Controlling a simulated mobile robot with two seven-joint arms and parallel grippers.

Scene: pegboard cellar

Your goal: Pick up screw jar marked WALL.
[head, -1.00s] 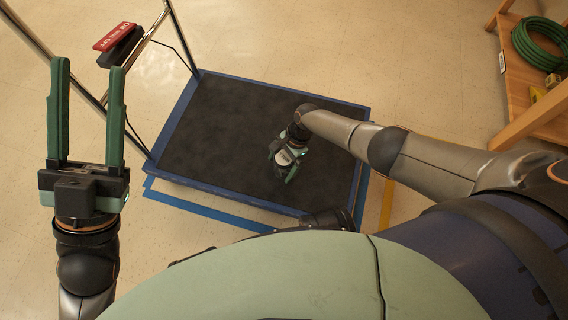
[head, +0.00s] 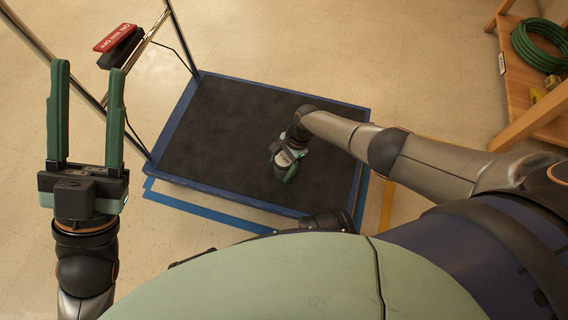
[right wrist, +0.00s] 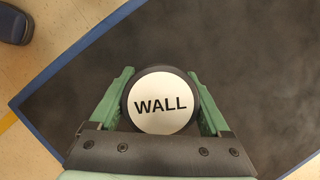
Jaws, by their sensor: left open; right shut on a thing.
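The screw jar marked WALL (right wrist: 160,118) has a round white label on its dark lid, seen from above in the right wrist view. My right gripper (right wrist: 162,100) is shut on it, one green finger on each side. In the head view the jar (head: 284,160) and my right gripper (head: 287,163) are small, over the dark cart deck; whether the jar touches the deck I cannot tell. The jar's body is hidden below its lid. My left gripper (head: 86,115) is open and empty, to the left of the cart.
The cart (head: 205,120) has a black deck with a blue rim and a metal handle with a red sign (head: 115,37). A wooden shelf (head: 530,125) with a coiled green hose (head: 540,45) stands at the right. The rest of the deck is clear.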

